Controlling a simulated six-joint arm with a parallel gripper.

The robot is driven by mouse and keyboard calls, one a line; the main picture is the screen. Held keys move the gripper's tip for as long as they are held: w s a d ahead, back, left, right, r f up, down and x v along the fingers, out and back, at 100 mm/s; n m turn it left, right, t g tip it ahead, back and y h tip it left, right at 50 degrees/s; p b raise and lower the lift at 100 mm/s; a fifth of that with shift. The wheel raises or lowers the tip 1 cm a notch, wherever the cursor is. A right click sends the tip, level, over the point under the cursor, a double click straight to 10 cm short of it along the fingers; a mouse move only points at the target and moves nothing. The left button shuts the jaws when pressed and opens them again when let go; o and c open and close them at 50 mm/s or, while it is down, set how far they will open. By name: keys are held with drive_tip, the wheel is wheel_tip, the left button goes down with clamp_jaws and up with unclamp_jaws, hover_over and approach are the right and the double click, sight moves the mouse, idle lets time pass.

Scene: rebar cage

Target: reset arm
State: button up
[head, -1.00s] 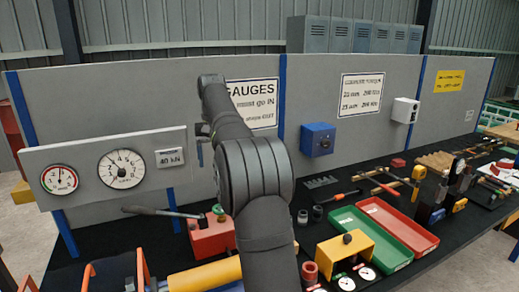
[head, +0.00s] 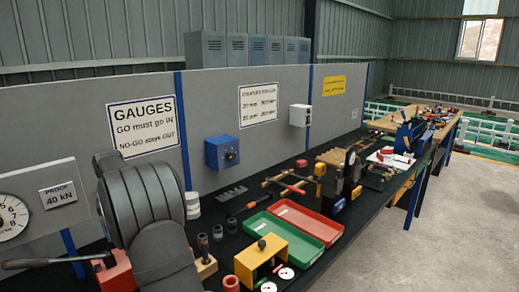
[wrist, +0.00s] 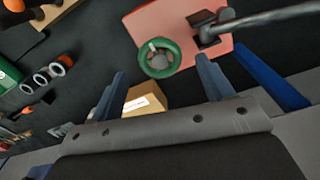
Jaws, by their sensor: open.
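My gripper (wrist: 160,67) is open in the wrist view, its two blue-grey fingers apart with nothing held between them. Beyond the fingertips lies a red pump block (wrist: 190,40) with a green ring-shaped knob (wrist: 158,58) and a dark lever (wrist: 265,18). I cannot tell the gap between fingers and block. In the head view my arm's dark links stand at the left, in front of the gauge board; the gripper itself is not visible there. Part of the red block (head: 115,275) shows left of the arm.
On the black bench are a yellow frame (head: 262,258), a green tray (head: 270,238), a red tray (head: 305,220) and dark cylinders (head: 203,243). A blue box (head: 222,152) is on the grey back panel. A tan block (wrist: 147,101) lies near the fingers. Open floor (head: 430,245) is at right.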

drive_tip(key=shift+f, duration=1.7)
